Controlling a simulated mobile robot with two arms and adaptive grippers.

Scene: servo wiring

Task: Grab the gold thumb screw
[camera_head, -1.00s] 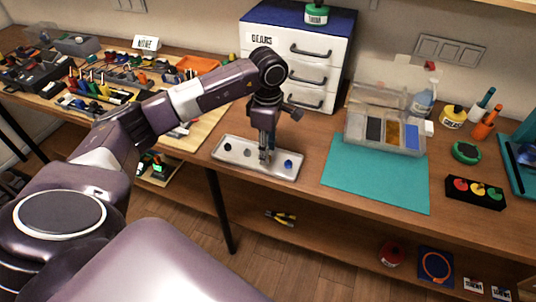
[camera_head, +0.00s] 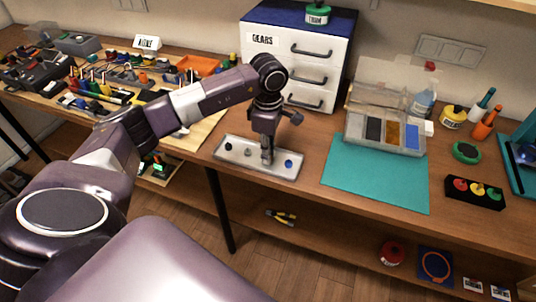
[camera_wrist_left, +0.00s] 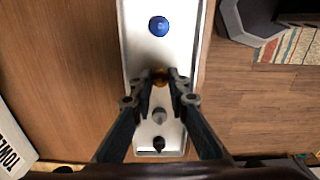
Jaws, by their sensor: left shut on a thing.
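The gold thumb screw (camera_wrist_left: 160,77) shows between the fingertips of my left gripper (camera_wrist_left: 161,80) in the left wrist view. The fingers are shut on it, low over the metal tray (camera_wrist_left: 136,45); I cannot tell whether the screw still touches the tray. In the head view my left gripper (camera_head: 267,160) points down into the tray (camera_head: 230,157) and hides the gold screw. A blue thumb screw (camera_wrist_left: 158,26), a grey one (camera_wrist_left: 159,116) and a black one (camera_wrist_left: 158,143) stand in line in the tray. My right gripper is not in view.
A teal mat (camera_head: 375,180) lies right of the tray, with an open compartment box (camera_head: 356,130) behind it. The white GEARS drawer unit (camera_head: 290,65) stands behind the tray. The table's front edge is close in front of the tray.

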